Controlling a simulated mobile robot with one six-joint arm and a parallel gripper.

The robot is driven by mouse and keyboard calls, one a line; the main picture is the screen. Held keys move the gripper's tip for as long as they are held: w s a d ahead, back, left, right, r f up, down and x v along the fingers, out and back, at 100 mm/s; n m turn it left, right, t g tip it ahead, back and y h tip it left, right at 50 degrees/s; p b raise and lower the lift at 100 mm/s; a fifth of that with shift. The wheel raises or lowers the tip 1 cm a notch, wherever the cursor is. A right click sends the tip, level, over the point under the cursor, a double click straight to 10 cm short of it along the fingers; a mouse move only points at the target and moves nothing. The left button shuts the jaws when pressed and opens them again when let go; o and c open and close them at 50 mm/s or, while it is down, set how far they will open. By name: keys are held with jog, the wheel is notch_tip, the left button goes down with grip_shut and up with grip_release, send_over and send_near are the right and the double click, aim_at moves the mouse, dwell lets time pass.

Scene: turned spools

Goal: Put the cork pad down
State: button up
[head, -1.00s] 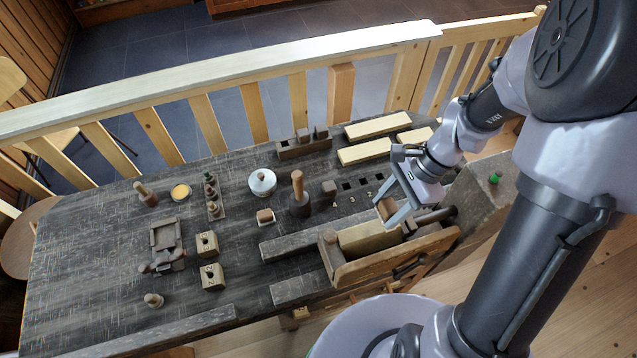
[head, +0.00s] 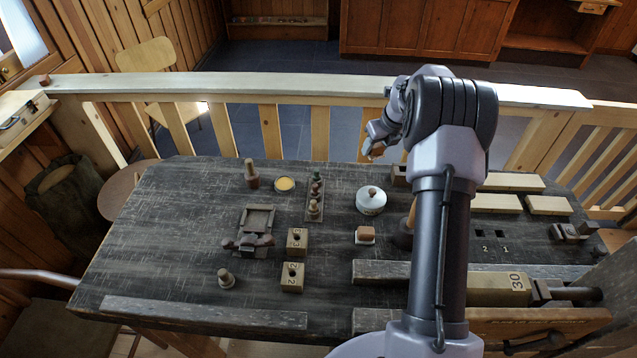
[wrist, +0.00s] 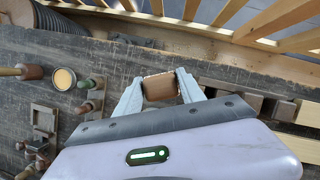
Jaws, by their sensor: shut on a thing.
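My gripper (head: 374,142) is over the back edge of the dark workbench (head: 170,215), near the railing. It is shut on a small brown block, the cork pad (head: 377,151). In the wrist view the cork pad (wrist: 160,87) sits between the two pale fingertips of my gripper (wrist: 158,86), with its top face showing. It appears to be held above the bench, with nothing seen touching it from below.
The wooden railing (head: 270,130) runs behind. Bare bench lies at the left and around the numbered blocks (head: 292,277).

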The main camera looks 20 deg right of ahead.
aim_at(367, 174)
jog(key=f+b, duration=0.1)
jog(key=f, duration=0.2)
jog(key=f+b, duration=0.1)
jog(key=f, duration=0.3)
jog(key=f+b, duration=0.1)
jog(key=f, duration=0.2)
jog(key=shift+w+f+b, duration=0.15)
jog(key=shift+w+b, duration=0.1)
jog(key=shift+b, duration=0.15)
jog(key=o, duration=1.5)
jog(key=shift+c, duration=0.2)
